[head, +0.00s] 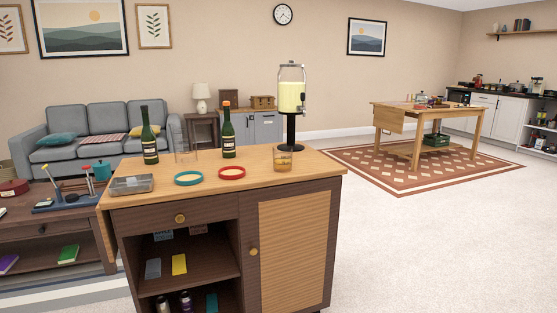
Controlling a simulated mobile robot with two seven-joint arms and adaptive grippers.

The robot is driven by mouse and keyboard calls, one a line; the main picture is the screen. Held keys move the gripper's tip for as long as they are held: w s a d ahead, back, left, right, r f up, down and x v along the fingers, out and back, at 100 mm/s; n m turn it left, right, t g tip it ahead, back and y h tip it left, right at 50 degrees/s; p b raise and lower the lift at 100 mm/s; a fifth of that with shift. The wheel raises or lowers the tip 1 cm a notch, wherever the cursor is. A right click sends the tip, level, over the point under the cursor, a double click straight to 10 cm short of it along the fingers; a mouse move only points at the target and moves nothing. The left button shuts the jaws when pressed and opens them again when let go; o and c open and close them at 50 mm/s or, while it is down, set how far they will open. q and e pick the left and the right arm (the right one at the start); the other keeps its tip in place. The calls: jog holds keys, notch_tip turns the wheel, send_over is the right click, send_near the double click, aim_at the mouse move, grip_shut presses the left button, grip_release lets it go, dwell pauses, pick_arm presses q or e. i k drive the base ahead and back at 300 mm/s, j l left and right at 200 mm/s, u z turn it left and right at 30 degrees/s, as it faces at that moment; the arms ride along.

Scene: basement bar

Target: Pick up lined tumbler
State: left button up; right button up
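Two glasses stand on the wooden top of the bar cabinet (215,166). A short tumbler (283,159) with amber contents stands near its right end, in front of the drink dispenser. A taller clear glass (185,152) stands further left, between two green bottles. Lines on either glass are too small to make out, so I cannot tell which is the lined tumbler. Neither of my grippers is in view.
On the top are green bottles (150,138) (228,136), a dispenser (291,97), a teal ring (188,178), a red ring (231,173) and a clear-lidded box (131,185). A low table (55,226) stands left. Carpet to the right is clear.

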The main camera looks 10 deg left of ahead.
aim_at(283, 155)
jog(key=i+l+z, duration=0.15)
jog(key=i+z, duration=0.3)
jog(key=i, duration=0.15)
jog(key=i+z, duration=0.45)
jog(key=i, duration=0.15)
jog(key=i+l+z, duration=0.15)
jog(key=i+z, duration=0.2)
jog(key=i, duration=0.4)
jog(key=i+j+z, duration=0.1)
jog(key=i+z, duration=0.25)
jog(key=i, duration=0.4)
jog(key=i+u, duration=0.3)
jog(key=u, duration=0.2)
jog(key=i+l+u, duration=0.2)
jog(key=u, duration=0.25)
jog(key=i+l+u, duration=0.3)
jog(key=u, duration=0.2)
jog(key=i+l+u, duration=0.1)
jog(key=u, duration=0.3)
jog(key=i+l+u, duration=0.1)
jog(key=u, duration=0.3)
jog(key=i+l+u, duration=0.15)
jog(key=u, duration=0.2)
jog(key=i+l+u, duration=0.1)
jog(key=u, duration=0.3)
jog(key=l, duration=0.1)
